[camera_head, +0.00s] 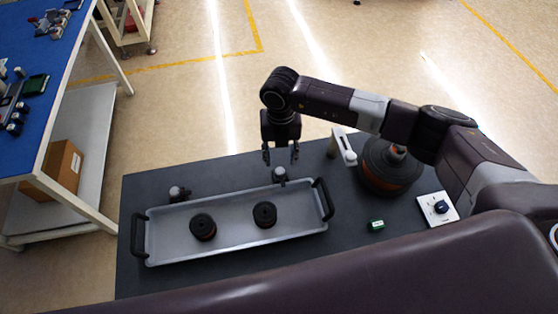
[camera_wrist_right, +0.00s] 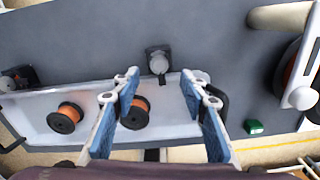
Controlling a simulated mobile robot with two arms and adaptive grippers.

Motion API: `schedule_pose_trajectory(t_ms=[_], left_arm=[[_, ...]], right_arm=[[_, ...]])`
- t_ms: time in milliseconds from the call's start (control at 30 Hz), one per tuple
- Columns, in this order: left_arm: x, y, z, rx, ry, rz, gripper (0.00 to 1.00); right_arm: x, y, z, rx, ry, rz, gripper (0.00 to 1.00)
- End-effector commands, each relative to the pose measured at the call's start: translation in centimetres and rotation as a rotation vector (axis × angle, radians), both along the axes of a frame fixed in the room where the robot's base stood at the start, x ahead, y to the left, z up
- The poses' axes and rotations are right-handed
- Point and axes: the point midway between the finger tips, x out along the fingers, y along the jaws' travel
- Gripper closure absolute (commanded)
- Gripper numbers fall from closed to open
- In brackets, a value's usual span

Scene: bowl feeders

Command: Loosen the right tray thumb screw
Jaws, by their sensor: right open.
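The right tray thumb screw (camera_head: 279,174) is a small dark clamp with a grey knob at the far edge of the grey tray (camera_head: 160,252), near its right end. In the right wrist view the same screw (camera_wrist_right: 159,62) lies just beyond and between my fingertips. My right gripper (camera_head: 281,157) is open, pointing down above the screw, with nothing between its blue-padded fingers (camera_wrist_right: 160,82); I see no contact. A second, left thumb screw (camera_head: 178,193) stands at the tray's far left. My left gripper is not in view.
Two dark spools (camera_head: 203,227) (camera_head: 265,214) lie in the tray, which has black end handles. Right of it on the dark table (camera_head: 150,182) are a round feeder bowl (camera_head: 389,168) with a pale arm (camera_head: 343,146), a green block (camera_head: 376,225) and a white knob panel (camera_head: 438,208).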

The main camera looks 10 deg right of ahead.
Motion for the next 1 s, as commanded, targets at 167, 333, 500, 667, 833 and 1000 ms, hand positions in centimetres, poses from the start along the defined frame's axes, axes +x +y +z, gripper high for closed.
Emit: schedule_pose_trajectory(t_ms=[167,333,500,667,833,1000], left_arm=[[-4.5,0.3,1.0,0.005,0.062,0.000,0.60],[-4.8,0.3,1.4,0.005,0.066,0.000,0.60],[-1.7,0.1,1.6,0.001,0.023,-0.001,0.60],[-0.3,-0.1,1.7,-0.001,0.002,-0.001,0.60],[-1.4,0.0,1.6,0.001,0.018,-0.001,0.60],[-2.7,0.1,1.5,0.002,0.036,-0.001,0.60]], right_arm=[[-0.2,0.0,-2.8,0.001,0.004,-0.001,0.60],[-0.1,0.1,-4.9,0.001,0.003,0.001,0.60],[0.0,0.1,-5.7,0.002,0.001,0.001,0.60],[0.0,0.1,-5.7,0.002,0.001,0.001,0.60],[0.0,0.1,-5.7,0.002,0.001,0.001,0.74],[0.0,0.1,-5.7,0.002,0.001,0.001,0.93]])
